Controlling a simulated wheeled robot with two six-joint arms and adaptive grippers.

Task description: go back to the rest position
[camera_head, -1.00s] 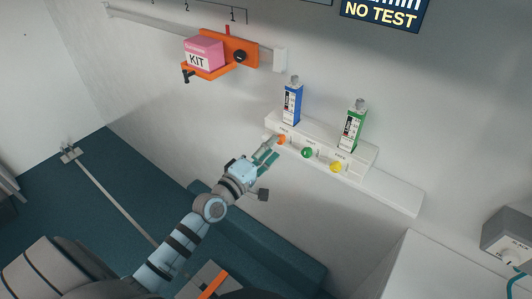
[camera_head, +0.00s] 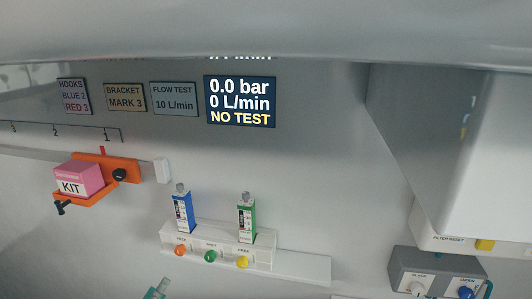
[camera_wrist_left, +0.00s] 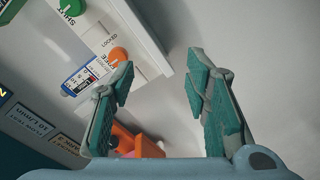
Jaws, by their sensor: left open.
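My left gripper (camera_head: 157,290) shows only as a tip at the bottom edge of the head view, below and left of the orange knob (camera_head: 180,250). In the left wrist view its two teal-padded fingers (camera_wrist_left: 160,85) are apart with nothing held between them. The orange knob (camera_wrist_left: 118,56) appears beyond the fingers there, clear of them. The rest of my left arm is out of the head view. My right gripper is not in view.
An orange bracket (camera_head: 120,168) holds a pink kit box (camera_head: 80,178). The display (camera_head: 240,101) reads NO TEST. A grey box (camera_head: 437,272) stands at right.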

